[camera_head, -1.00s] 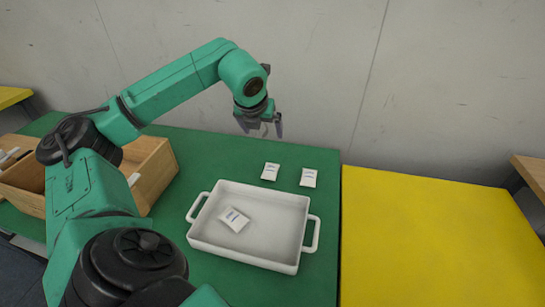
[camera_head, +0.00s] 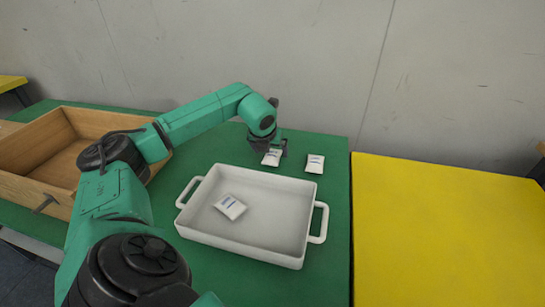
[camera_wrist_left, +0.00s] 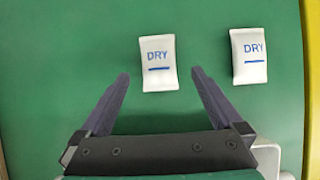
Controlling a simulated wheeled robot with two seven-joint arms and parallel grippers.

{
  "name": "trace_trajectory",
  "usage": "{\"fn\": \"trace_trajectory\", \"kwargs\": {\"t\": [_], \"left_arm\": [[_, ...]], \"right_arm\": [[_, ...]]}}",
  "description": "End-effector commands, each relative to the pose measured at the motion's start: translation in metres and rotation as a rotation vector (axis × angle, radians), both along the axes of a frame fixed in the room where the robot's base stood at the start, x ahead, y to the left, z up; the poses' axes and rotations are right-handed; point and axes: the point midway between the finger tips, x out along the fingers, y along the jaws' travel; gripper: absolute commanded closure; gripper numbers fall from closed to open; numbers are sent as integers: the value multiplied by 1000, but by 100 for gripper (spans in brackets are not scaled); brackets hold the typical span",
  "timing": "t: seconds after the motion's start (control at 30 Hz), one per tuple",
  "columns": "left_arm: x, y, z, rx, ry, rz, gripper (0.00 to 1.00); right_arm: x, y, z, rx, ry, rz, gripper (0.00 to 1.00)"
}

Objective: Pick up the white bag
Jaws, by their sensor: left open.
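Several small white bags are in view. One white bag (camera_head: 271,157) lies on the green table behind the tray; in the left wrist view this bag (camera_wrist_left: 158,63), marked "DRY", lies just ahead of and between my fingertips. A second white bag (camera_head: 315,163) lies to its right, and it also shows at the right of the left wrist view (camera_wrist_left: 249,56). A third white bag (camera_head: 230,206) lies inside the white tray (camera_head: 300,190). My left gripper (camera_head: 270,154) is low over the first bag, open and empty; the wrist view shows its fingers (camera_wrist_left: 160,75) spread. My right gripper is not in view.
A wooden box (camera_head: 40,187) stands at the left of the green table (camera_head: 325,270). A yellow table (camera_head: 440,230) adjoins on the right and is bare. A grey wall (camera_head: 440,80) rises behind. The white tray stands in front of the two loose bags.

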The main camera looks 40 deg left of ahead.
Motion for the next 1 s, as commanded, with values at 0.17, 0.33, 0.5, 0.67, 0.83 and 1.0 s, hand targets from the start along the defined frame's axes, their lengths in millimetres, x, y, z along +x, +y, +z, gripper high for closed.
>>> {"fn": "trace_trajectory", "kwargs": {"t": [0.17,0.33,0.5,0.67,0.83,1.0], "left_arm": [[16,11,-28,-3,1,1,0],[20,13,-35,0,-1,0,0],[20,13,-35,0,-1,0,27],[20,13,-35,0,-1,0,88],[20,13,-35,0,-1,0,91],[20,13,-29,1,-2,1,91]], "right_arm": [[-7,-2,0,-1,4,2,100],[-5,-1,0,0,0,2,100],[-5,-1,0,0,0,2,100],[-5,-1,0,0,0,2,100],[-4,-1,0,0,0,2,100],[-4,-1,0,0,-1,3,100]]}}
